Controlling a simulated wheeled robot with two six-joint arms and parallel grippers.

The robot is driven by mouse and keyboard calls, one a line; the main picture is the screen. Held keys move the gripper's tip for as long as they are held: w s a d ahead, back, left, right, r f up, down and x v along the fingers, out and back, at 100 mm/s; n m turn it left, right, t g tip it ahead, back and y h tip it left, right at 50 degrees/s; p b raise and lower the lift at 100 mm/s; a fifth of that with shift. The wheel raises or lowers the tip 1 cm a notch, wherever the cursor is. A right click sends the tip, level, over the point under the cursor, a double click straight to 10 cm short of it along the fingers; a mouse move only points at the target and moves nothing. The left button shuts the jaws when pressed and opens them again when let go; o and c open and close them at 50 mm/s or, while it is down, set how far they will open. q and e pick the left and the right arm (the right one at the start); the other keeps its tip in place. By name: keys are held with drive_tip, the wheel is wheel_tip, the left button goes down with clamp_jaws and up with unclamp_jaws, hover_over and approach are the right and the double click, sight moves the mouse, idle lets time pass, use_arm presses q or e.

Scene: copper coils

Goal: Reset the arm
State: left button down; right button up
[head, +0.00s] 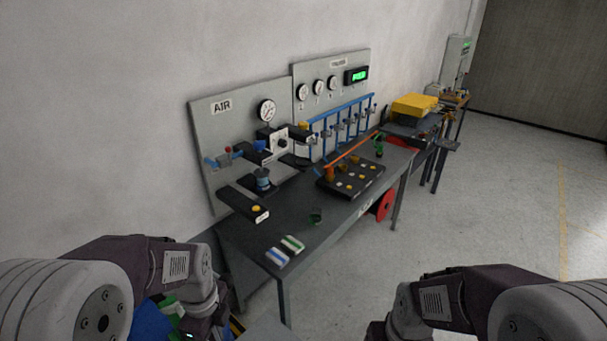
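My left arm comes in at the lower left of the head view and bends down at the wrist. My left gripper (200,328) is at the bottom edge, dark and mostly cut off, so its fingers cannot be made out. My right arm comes in at the lower right and also bends down; its gripper is below the frame. Both arms are in front of the dark workbench (335,222) and apart from it. No copper coil can be made out clearly.
The bench holds a dark tray (350,181) with orange and yellow parts, and green and blue small items (285,248). Behind stand the AIR panel (215,125) and a gauge panel (335,72). A yellow case (414,106) sits farther back. Floor at right is clear.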

use_arm(q)
drive_tip(key=s+f+n+b, duration=0.2)
drive_tip(key=f+n+b, duration=0.2)
drive_tip(key=n, duration=0.6)
drive_tip(key=s+d+f+n+t+b, duration=0.1)
drive_tip(key=s+f+n+b, duration=0.2)
drive_tip(key=f+n, duration=0.6)
drive_tip(key=n+b, duration=0.1)
drive_tip(key=b, duration=0.1)
drive_tip(key=shift+d+f+n+b, duration=0.2)
drive_tip(key=shift+n+b, duration=0.1)
drive_tip(key=shift+n, duration=0.1)
use_arm(e)
wheel_tip(320, 180, down, 11)
drive_tip(key=s, duration=0.2)
use_arm(q)
drive_tip(key=shift+w, duration=0.1)
use_arm(e)
drive_tip(key=shift+w, duration=0.2)
drive_tip(key=shift+s, duration=0.15)
